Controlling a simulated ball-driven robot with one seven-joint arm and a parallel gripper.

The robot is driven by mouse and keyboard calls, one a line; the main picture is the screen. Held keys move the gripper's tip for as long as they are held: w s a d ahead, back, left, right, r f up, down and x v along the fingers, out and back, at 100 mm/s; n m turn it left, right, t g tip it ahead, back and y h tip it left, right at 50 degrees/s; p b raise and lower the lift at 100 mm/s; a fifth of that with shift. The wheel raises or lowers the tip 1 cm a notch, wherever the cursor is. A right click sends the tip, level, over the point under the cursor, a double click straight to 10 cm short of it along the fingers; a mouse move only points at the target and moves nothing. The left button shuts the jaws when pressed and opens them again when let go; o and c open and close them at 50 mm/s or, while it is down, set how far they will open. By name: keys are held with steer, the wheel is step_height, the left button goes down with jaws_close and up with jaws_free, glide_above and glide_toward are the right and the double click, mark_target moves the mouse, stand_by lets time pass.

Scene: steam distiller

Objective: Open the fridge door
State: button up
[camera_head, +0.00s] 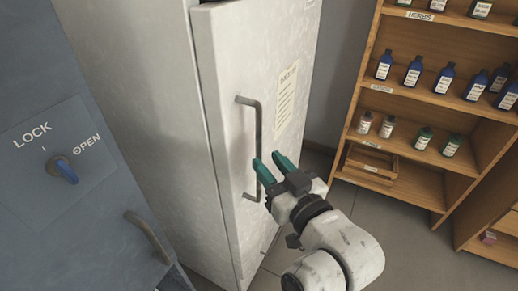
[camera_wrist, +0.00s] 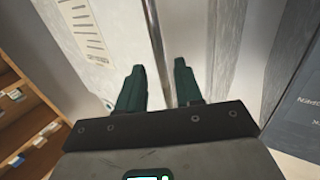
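The fridge (camera_head: 145,110) is a tall pale cabinet. Its door (camera_head: 225,70) faces right in the head view, and a dark line runs along the top of its left edge; I cannot tell whether it is ajar. The grey bar handle (camera_head: 257,125) stands upright on the door. My gripper (camera_head: 267,158) is at the handle's lower part, its two green fingers apart. In the wrist view, a grey upright bar (camera_wrist: 154,35), seemingly the handle, shows between the open fingers (camera_wrist: 158,68). Contact with the fingers cannot be made out.
A blue-grey cabinet (camera_head: 65,215) with a LOCK/OPEN knob (camera_head: 62,169) and its own handle (camera_head: 148,237) stands at the left. A wooden shelf (camera_head: 415,185) with several bottles stands at the right. Bare floor (camera_head: 400,235) shows between fridge and shelf. A paper sheet (camera_head: 286,98) is on the door.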

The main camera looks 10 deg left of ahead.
mark_target(260, 154)
steer(key=shift+x, duration=2.5)
steer(key=shift+c, duration=0.4)
jaws_close()
